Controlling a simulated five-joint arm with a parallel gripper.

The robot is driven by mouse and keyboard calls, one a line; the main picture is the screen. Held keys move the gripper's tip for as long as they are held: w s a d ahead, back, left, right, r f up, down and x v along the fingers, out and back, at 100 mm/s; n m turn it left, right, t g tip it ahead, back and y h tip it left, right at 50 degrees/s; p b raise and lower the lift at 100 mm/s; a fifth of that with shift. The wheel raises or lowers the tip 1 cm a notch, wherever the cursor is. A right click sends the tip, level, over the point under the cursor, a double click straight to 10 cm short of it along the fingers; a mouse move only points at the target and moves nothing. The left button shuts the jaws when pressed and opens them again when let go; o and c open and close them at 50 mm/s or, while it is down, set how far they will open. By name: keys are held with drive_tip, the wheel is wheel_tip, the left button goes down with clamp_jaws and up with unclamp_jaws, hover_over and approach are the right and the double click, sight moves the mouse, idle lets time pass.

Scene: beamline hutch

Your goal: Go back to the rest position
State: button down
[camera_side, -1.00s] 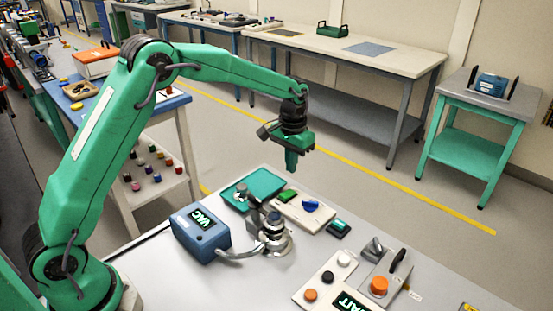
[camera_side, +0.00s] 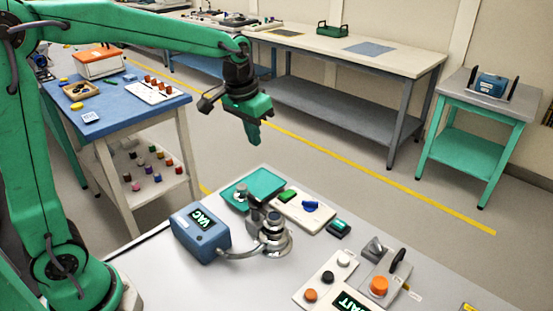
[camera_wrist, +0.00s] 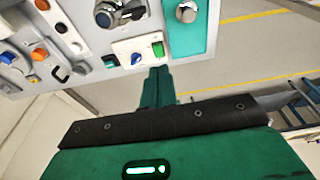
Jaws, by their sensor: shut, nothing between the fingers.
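My gripper (camera_side: 254,138) is green and points down in the side view. It hangs in the air above and behind the far edge of the grey work table (camera_side: 150,268), clear of everything on it. Its fingers are shut with nothing between them. In the wrist view the shut fingers (camera_wrist: 158,75) show below the table's edge. A teal tray (camera_side: 236,198) and a white panel with a green and a blue switch (camera_side: 317,216) lie on the table below the gripper.
The table also holds a blue VAC box (camera_side: 200,234), a metal valve fitting (camera_side: 274,238) and a control panel with an orange button (camera_side: 379,286). A blue-topped bench (camera_side: 130,118) stands at left. The floor behind the table is open.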

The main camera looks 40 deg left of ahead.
drive_tip(key=s+a+r+t, duration=0.1)
drive_tip(key=s+t, duration=0.2)
drive_tip(key=s, duration=1.7)
drive_tip(key=shift+s+a+r, duration=0.3)
drive_tip(key=shift+a+r, duration=0.05)
drive_tip(key=shift+r, duration=0.05)
